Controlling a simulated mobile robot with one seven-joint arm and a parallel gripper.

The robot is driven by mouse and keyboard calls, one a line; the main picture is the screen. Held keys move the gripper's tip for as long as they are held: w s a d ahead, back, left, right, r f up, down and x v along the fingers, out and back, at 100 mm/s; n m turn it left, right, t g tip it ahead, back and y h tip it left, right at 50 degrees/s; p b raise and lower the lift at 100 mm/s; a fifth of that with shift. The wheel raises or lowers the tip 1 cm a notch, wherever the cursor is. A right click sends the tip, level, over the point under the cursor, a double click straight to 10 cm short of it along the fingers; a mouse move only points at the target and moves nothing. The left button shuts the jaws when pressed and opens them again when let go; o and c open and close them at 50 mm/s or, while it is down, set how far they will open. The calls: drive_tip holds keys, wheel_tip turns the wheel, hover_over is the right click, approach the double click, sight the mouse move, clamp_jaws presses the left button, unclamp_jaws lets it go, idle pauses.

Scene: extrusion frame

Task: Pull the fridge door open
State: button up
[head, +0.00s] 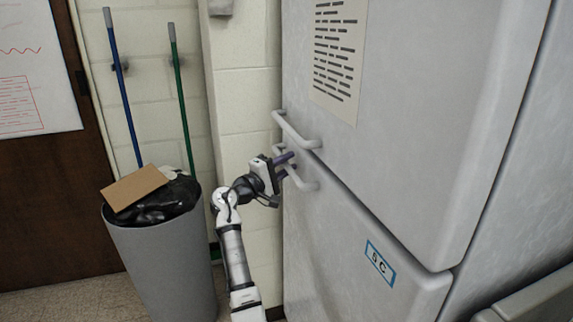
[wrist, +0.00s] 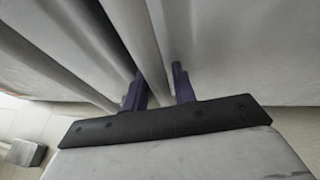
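The fridge is light grey, with a large upper door (head: 400,110) and a lower door (head: 345,245) in the head view. Both are closed. The upper door's bar handle (head: 300,134) is at its lower left; the lower door's handle (head: 303,184) is just below, partly hidden by my gripper. My gripper (head: 287,164) reaches the handles from the left, its purple fingers at the lower handle. In the wrist view the fingers (wrist: 160,90) stand apart with a pale grey bar between them. A small gap seems to show beside the right finger; firm contact is not visible.
A grey trash bin (head: 165,265) with a black bag and cardboard (head: 134,187) stands left of my arm. Blue (head: 122,85) and green (head: 182,95) poles lean on the wall behind it. A brown door (head: 45,190) is at far left.

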clamp_jaws()
